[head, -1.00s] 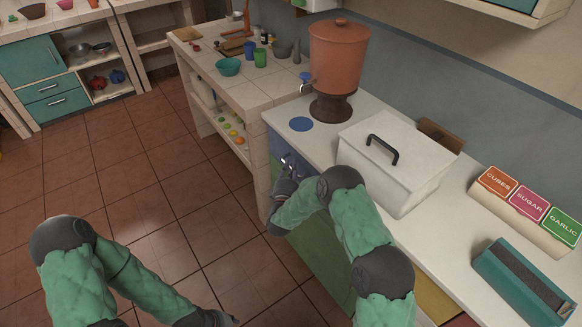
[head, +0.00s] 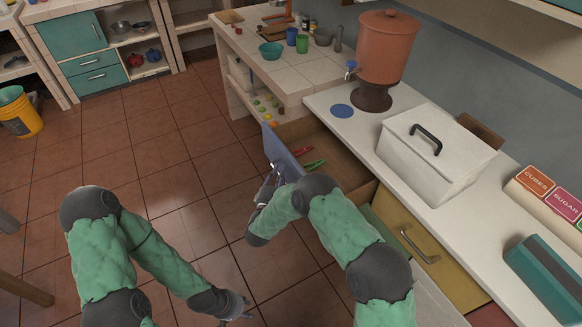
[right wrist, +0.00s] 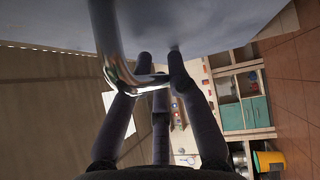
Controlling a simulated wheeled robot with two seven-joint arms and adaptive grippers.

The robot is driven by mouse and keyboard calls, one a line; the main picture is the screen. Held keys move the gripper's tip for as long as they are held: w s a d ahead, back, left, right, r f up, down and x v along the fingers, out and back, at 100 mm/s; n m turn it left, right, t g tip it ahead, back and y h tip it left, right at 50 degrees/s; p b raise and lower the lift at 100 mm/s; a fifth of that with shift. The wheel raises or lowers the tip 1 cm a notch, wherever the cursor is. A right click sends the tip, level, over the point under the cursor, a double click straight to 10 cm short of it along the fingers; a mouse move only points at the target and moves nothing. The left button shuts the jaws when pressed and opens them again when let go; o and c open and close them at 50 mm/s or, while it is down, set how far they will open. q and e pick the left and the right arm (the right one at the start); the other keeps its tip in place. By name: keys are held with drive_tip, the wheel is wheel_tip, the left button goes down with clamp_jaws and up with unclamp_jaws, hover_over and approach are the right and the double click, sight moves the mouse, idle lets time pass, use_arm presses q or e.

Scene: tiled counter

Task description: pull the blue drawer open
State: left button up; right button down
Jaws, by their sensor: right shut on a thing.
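The blue drawer (head: 283,152) stands pulled out from the counter in the head view, its inside showing. A red item and a green item (head: 312,165) lie in it. My right gripper (head: 268,187) is at the outer face of the drawer front, shut on the drawer's metal handle. In the right wrist view the shiny handle (right wrist: 104,35) runs down between the dark fingers (right wrist: 150,80), against the blue-grey drawer front (right wrist: 190,25). My left gripper (head: 238,306) hangs over the floor, away from the drawer; its finger opening is too small to judge.
A yellow drawer (head: 425,245) with a metal handle sits to the right of the blue one. On the counter stand a white lidded box (head: 440,165) and a clay dispenser (head: 388,50). The tiled floor (head: 150,140) left of the drawer is clear.

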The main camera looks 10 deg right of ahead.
drive_tip(key=shift+s+a+f, duration=0.1)
drive_tip(key=shift+s+a, duration=0.2)
drive_tip(key=shift+a, duration=0.45)
drive_tip(key=shift+s+a, duration=0.3)
drive_tip(key=shift+a, duration=0.4)
drive_tip(key=c, duration=1.4)
unclamp_jaws()
drive_tip(key=shift+v, duration=3.7)
